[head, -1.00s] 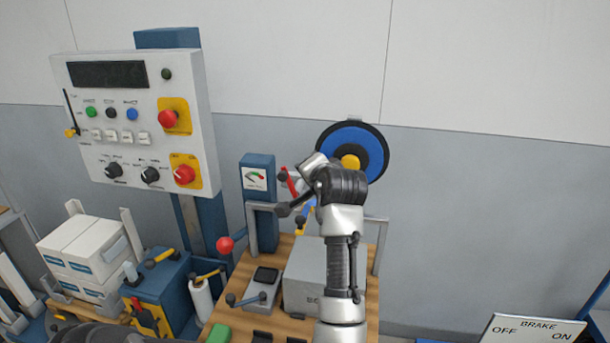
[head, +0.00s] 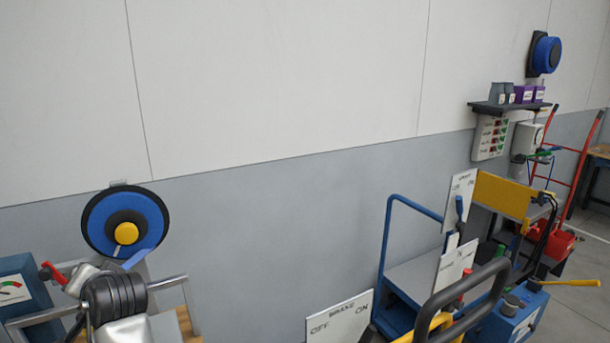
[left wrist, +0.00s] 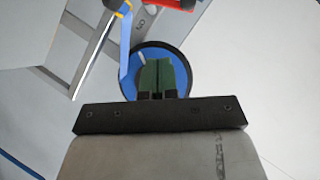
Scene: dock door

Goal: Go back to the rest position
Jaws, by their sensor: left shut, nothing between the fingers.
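My left arm shows at the lower left of the head view, with its black wrist joint below a blue and black wheel (head: 103,214) with a yellow hub. In the head view the fingers are hard to make out behind the wrist. In the left wrist view my left gripper's green fingers (left wrist: 161,77) are shut and empty. They appear in front of the blue wheel (left wrist: 128,83), and I cannot tell the gap to it. My right gripper is not in view.
A blue gauge box (head: 18,287) and metal rails stand beside the left arm. A brake sign (head: 340,318) stands at bottom centre. A blue-railed cart (head: 384,250) and a blue box (head: 517,322) with a yellow lever are at the right. A dark shelf (head: 508,107) hangs on the wall.

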